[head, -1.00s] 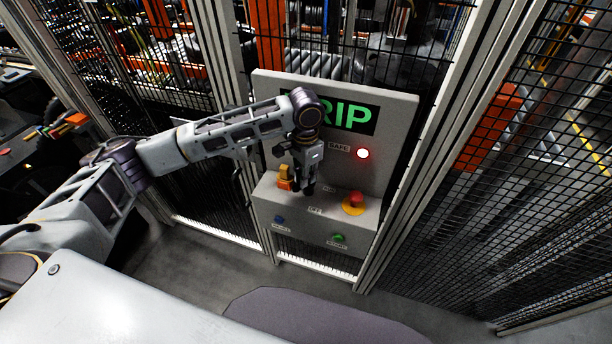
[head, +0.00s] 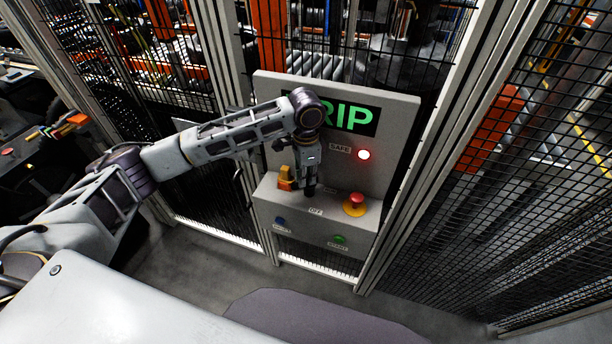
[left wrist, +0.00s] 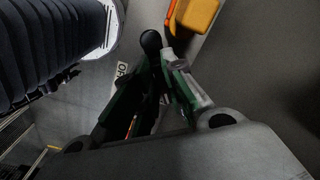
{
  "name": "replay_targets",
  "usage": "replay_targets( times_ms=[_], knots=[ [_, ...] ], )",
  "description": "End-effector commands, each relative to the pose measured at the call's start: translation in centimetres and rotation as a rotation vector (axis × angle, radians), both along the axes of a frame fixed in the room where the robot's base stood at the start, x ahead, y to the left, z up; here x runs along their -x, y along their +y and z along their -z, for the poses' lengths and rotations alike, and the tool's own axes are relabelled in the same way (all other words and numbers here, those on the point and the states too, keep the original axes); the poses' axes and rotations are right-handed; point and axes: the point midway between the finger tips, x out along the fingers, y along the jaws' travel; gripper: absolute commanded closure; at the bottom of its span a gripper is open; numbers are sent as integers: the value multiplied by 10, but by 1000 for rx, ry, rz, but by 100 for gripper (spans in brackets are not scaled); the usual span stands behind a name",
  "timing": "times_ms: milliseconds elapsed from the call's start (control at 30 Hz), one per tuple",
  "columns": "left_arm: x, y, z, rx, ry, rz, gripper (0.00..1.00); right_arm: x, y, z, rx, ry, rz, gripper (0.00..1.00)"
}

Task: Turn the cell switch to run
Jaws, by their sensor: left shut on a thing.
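My left gripper (head: 310,182) points down onto the sloped desk of the grey control box (head: 268,207), between an orange-yellow block and the red stop button. It is shut on the dark switch handle, which it mostly hides in the head view. In the left wrist view a black rounded end of the switch handle (left wrist: 150,41) shows at the fingertips (left wrist: 165,62). The OFF label (head: 316,211) lies just in front of the gripper and also shows in the left wrist view (left wrist: 121,73). I cannot tell the switch's exact angle. My right gripper is not in view.
A red mushroom button (head: 356,198) on a yellow base is close at the right. The orange-yellow block (head: 286,178) is close at the left. Blue (head: 280,222) and green (head: 340,239) buttons sit on the front. Mesh fencing surrounds the box.

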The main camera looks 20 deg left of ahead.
Motion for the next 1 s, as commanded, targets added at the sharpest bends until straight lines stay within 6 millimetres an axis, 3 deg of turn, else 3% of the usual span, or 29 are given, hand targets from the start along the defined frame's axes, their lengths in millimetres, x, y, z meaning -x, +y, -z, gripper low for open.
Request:
replay_targets(
  times_ms=[100, 133, 300, 733, 1000],
  knots=[
    [-1, 0, -1, 0, -3, -2, 100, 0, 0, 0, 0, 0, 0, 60],
    [-1, 0, -1, 0, -3, -2, 85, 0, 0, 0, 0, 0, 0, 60],
    [-1, 0, -1, 0, -2, -2, 66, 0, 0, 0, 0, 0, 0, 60],
    [0, 0, -4, 1, -1, -2, 66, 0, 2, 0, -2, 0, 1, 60],
    [-1, 0, -27, 0, -3, -2, 66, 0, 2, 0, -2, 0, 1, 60]
  ],
)
